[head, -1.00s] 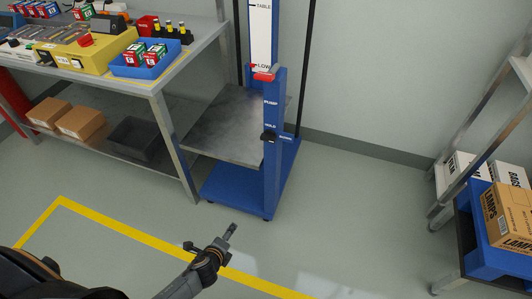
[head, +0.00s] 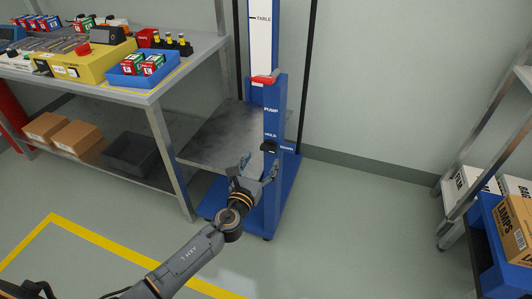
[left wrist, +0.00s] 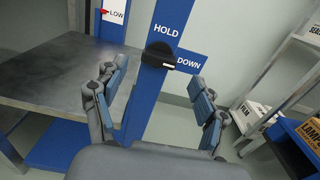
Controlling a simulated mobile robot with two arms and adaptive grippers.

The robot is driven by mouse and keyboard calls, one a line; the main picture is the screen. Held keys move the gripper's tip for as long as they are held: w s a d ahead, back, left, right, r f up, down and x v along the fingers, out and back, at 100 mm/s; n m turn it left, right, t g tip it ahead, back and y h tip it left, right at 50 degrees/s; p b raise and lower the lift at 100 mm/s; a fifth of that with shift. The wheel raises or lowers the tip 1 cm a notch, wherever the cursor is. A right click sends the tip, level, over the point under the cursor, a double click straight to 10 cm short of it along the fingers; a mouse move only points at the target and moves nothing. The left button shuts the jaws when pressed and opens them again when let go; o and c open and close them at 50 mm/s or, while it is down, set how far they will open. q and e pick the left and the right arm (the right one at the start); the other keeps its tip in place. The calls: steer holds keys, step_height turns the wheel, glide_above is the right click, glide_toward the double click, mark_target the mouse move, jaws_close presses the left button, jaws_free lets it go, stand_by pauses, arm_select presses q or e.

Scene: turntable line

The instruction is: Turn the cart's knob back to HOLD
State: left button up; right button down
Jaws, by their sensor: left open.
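The cart's knob (head: 269,147) is a black knob on the blue post, below the word HOLD and left of the word DOWN. In the left wrist view the knob (left wrist: 160,55) has a small white mark on its lower right side, towards DOWN rather than HOLD. My left gripper (head: 260,167) is open in front of the post, just below the knob. In the left wrist view its fingers (left wrist: 158,78) stand apart on either side of the post, with the knob between and beyond them, not gripped. My right gripper is not in view.
The cart's grey platform (head: 215,137) is left of the post, and its red pointer (head: 264,79) is at LOW. A workbench (head: 150,96) with a blue bin stands left. A shelf with boxes (head: 515,225) stands right. The floor between is clear.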

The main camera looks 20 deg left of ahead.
mark_target(267, 150)
arm_select(q)
steer(key=w, duration=0.5)
steer(key=shift+d+b, duration=0.1)
steer(key=shift+b, duration=0.25)
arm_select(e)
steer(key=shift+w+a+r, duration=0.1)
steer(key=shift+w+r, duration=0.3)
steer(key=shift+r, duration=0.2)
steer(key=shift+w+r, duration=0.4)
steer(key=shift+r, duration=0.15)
arm_select(q)
steer(key=c, duration=1.2)
steer(key=shift+o, duration=0.2)
